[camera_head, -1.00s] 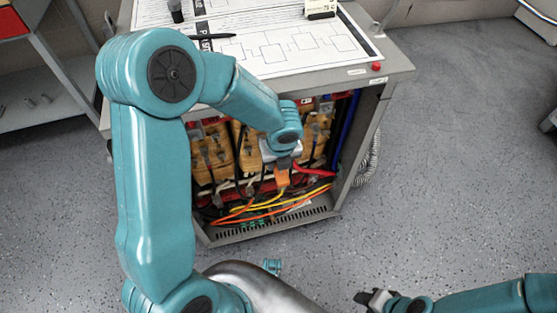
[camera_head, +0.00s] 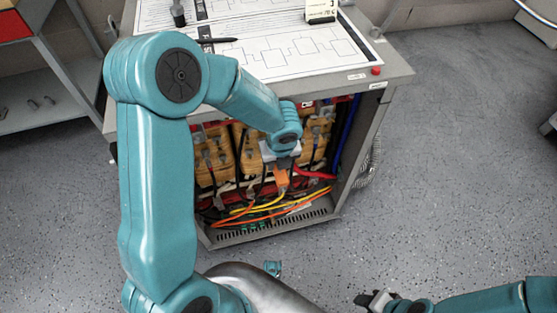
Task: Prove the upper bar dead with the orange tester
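The orange tester (camera_head: 282,179) shows just below the end of my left arm, inside the open front of the grey cabinet (camera_head: 345,198). My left gripper (camera_head: 281,163) is at the tester's upper end and seems shut on it; its fingers are small and partly hidden by the wrist. I cannot tell whether the tester touches anything. The upper bar cannot be made out clearly; red parts show behind my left wrist, which covers part of the cabinet's inside. My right gripper (camera_head: 366,299) is low at the right, over the floor, away from the cabinet; its fingers are too small to judge.
Yellow transformers (camera_head: 213,156) stand in the cabinet with yellow and orange cables (camera_head: 248,209) below them. Paper diagrams (camera_head: 285,52), a pen (camera_head: 218,40) and a red button (camera_head: 376,71) are on the cabinet top. A metal shelf (camera_head: 60,115) stands at the left.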

